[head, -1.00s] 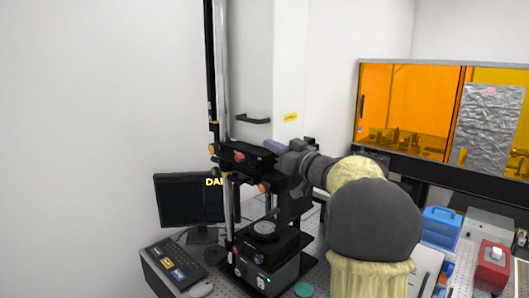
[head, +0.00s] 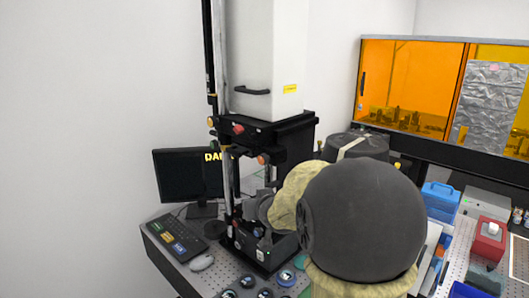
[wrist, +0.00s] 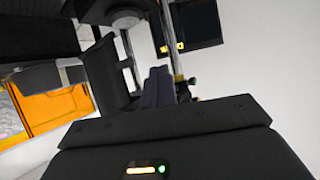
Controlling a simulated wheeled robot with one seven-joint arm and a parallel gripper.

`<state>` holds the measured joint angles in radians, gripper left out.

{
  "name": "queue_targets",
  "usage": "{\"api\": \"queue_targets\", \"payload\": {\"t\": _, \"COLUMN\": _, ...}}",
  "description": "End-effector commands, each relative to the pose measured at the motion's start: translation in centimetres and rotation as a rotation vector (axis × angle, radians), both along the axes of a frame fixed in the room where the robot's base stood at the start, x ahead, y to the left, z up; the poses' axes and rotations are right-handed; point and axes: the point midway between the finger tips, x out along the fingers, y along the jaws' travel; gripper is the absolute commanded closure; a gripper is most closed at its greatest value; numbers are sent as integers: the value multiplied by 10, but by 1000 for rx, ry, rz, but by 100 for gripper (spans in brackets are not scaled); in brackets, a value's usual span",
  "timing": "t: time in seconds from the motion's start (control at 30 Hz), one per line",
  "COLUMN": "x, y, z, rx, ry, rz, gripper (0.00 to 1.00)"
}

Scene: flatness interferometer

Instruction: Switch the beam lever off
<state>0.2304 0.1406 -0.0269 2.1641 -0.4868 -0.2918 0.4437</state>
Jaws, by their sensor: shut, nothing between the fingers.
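The interferometer (head: 262,150) is a tall black stand with a white upper housing. A red knob (head: 238,129) sits on the front of its black head. Small light-coloured controls (head: 240,236) show on its base. I cannot tell for sure which part is the beam lever. My gripper's fingers (wrist: 158,86) are shut and empty in the wrist view, in front of the dark stand. In the head view my arm reaches in low on the right of the stand, beside its base, and hides much of the base and the gripper's tips.
A monitor (head: 188,176), keyboard (head: 176,237) and mouse (head: 202,262) are to the left. Several round discs (head: 287,278) lie in front of the base. A blue case (head: 441,196) and red box (head: 489,238) are on the right, before an orange enclosure (head: 408,85).

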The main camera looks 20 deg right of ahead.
Motion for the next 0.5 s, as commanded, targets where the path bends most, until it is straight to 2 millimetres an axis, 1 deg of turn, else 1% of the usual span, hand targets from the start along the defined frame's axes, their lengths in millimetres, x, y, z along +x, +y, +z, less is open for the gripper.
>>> {"api": "queue_targets", "payload": {"t": 0.03, "x": -24, "y": 17, "z": -32, "rx": 0, "ry": 112, "rz": -1, "gripper": 100}}
{"api": "queue_targets", "payload": {"t": 0.07, "x": -39, "y": 25, "z": -49, "rx": -2, "ry": 181, "rz": -2, "gripper": 100}}
{"api": "queue_targets", "payload": {"t": 0.1, "x": -61, "y": 37, "z": -71, "rx": -2, "ry": 276, "rz": 1, "gripper": 100}}
{"api": "queue_targets", "payload": {"t": 0.17, "x": -98, "y": 54, "z": -102, "rx": -2, "ry": 418, "rz": 18, "gripper": 100}}
{"api": "queue_targets", "payload": {"t": 0.2, "x": -123, "y": 66, "z": -120, "rx": -2, "ry": 511, "rz": 34, "gripper": 100}}
{"api": "queue_targets", "payload": {"t": 0.27, "x": -159, "y": 81, "z": -141, "rx": 3, "ry": 634, "rz": 62, "gripper": 100}}
{"api": "queue_targets", "payload": {"t": 0.3, "x": -180, "y": 89, "z": -152, "rx": 7, "ry": 704, "rz": 82, "gripper": 100}}
{"api": "queue_targets", "payload": {"t": 0.33, "x": -194, "y": 94, "z": -158, "rx": 10, "ry": 748, "rz": 94, "gripper": 100}}
{"api": "queue_targets", "payload": {"t": 0.4, "x": -218, "y": 103, "z": -167, "rx": 16, "ry": 824, "rz": 119, "gripper": 100}}
{"api": "queue_targets", "payload": {"t": 0.5, "x": -232, "y": 108, "z": -172, "rx": 22, "ry": 871, "rz": 135, "gripper": 100}}
